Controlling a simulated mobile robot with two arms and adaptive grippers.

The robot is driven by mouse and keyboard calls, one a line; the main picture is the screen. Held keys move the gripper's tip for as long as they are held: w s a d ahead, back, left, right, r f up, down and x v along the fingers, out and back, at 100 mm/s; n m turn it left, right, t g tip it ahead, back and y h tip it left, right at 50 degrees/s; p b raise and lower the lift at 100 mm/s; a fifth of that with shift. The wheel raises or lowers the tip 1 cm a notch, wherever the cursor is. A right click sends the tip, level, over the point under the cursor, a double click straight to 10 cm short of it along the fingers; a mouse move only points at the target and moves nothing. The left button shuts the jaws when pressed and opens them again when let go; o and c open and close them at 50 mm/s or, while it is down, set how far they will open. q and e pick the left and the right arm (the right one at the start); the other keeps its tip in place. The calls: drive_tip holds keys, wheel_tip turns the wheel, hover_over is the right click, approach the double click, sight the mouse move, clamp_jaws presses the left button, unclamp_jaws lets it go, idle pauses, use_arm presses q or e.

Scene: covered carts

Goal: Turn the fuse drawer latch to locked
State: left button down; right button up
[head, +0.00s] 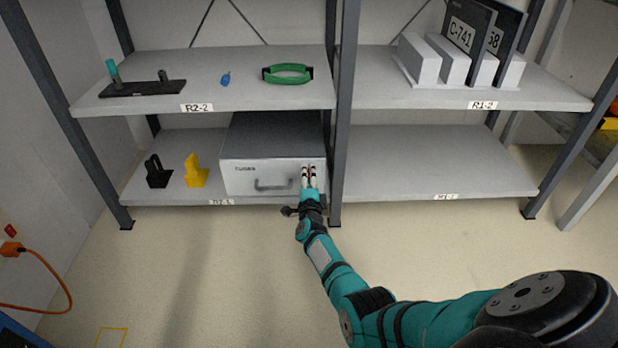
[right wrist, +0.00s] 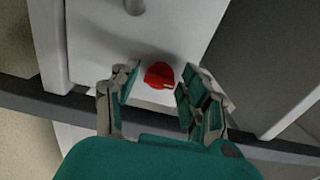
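The fuse drawer (head: 240,176) is a grey box with a white front and a bar handle (head: 274,184), on the lower left shelf. Its front looks closed. The latch is a red round knob (right wrist: 159,75) on the drawer front in the right wrist view, with a small pale mark at its lower right edge. My right gripper (head: 309,171) is at the right end of the drawer front. In the right wrist view its open fingers (right wrist: 155,88) stand on either side of the knob, with gaps showing. My left gripper is not in view.
A shelf upright (head: 343,120) stands just right of my right gripper. A black holder (head: 157,172) and a yellow holder (head: 195,171) stand left of the drawer. The lower right shelf (head: 430,165) is empty. An orange cable (head: 62,283) hangs at the left.

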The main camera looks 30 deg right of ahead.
drive_tip(key=shift+o, duration=0.6)
drive_tip(key=v, duration=0.7)
drive_tip(key=shift+s+a, duration=0.15)
drive_tip(key=shift+s, duration=0.05)
